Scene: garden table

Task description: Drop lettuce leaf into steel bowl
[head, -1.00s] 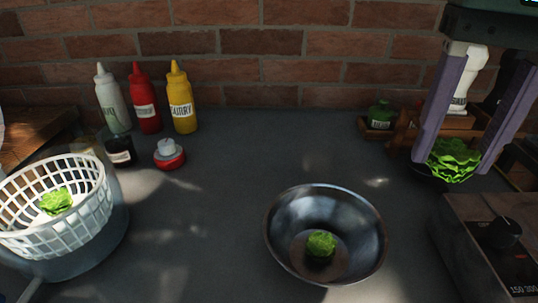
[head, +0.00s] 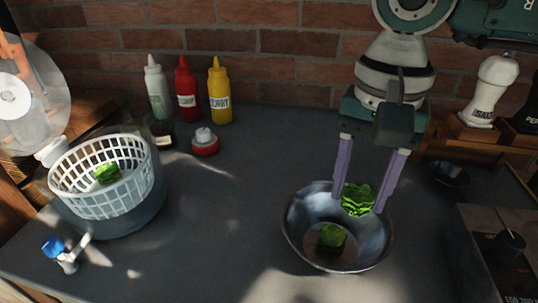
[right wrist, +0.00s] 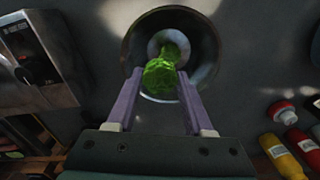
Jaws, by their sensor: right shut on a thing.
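My right gripper (head: 365,205) is shut on a green lettuce leaf (head: 357,200) and holds it over the right part of the steel bowl (head: 296,240). Another lettuce leaf (head: 332,236) lies in the bottom of the bowl. In the right wrist view the held leaf (right wrist: 160,80) sits between the purple fingertips (right wrist: 160,84), with the bowl (right wrist: 206,50) and the leaf inside it behind. A further lettuce leaf (head: 108,174) lies in the white basket (head: 125,205) at the left. My left gripper is not in view.
Bottles in white, red (head: 186,90) and yellow (head: 220,92) stand at the back wall. A red-and-white lidded pot (head: 205,142) stands before them. A small dark bowl (head: 450,174) and an appliance with a knob (head: 511,242) are at the right. The middle of the table is clear.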

